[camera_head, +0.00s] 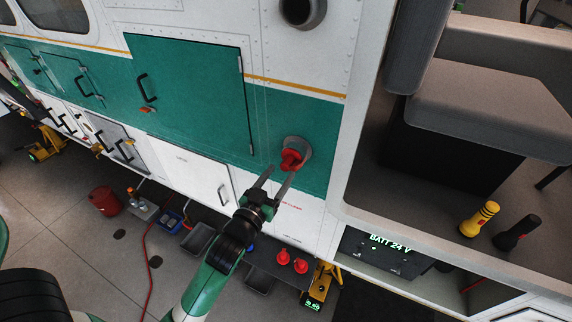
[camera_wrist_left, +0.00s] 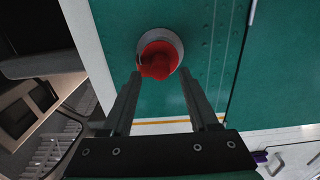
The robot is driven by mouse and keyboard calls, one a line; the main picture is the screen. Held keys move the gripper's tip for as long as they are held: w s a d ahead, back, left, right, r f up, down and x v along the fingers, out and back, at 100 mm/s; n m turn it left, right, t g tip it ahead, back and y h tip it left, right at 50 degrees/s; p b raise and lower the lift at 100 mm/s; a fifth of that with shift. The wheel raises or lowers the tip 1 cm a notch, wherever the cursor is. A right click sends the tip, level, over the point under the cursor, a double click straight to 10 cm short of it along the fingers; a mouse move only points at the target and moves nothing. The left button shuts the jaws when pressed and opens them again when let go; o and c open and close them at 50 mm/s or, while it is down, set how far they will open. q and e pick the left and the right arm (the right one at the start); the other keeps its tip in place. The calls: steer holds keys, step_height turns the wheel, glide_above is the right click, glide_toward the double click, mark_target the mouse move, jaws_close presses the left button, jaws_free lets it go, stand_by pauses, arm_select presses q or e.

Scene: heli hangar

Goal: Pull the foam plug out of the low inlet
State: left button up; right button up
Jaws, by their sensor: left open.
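The red foam plug (camera_head: 291,160) sits in the round grey low inlet (camera_head: 303,145) on the green side panel of the helicopter. In the left wrist view the plug (camera_wrist_left: 158,60) is ahead of the fingers, with the inlet's grey rim (camera_wrist_left: 173,42) around it. My left gripper (camera_head: 277,178) is open and points up at the plug from below. In the left wrist view its two fingers (camera_wrist_left: 160,85) are spread, and the gap between them is empty. I cannot tell whether a fingertip touches the plug. My right gripper is not in view.
A higher grey inlet (camera_head: 302,10) is above. Two red plugs (camera_head: 291,261) lie on a dark tray below. Grey bins (camera_head: 199,238), a red bucket (camera_head: 105,201) and a yellow jack (camera_head: 320,285) stand along the floor. The open cabin with yellow and black torches (camera_head: 479,218) is at right.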

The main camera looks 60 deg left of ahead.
mark_target(284, 168)
arm_select(q)
steer(key=shift+x, duration=2.35)
jaws_close()
steer(key=v, duration=0.9)
steer(key=shift+d, duration=0.1)
stand_by(0.6)
steer(key=d+f+m+t+h, duration=0.1)
steer(key=d+f+m+h, duration=0.2)
steer(key=d, duration=0.8)
steer(key=w+d+f+m+t+h, duration=0.1)
steer(key=d+f+m+h, duration=0.2)
steer(key=d+h, duration=0.5)
steer(key=d+f+m+t+h, duration=0.1)
steer(key=d+f+m+h, duration=0.2)
steer(key=d, duration=1.1)
steer(key=m+h, duration=0.2)
steer(key=shift+w+d+f+h, duration=0.3)
steer(key=shift+w+d, duration=0.1)
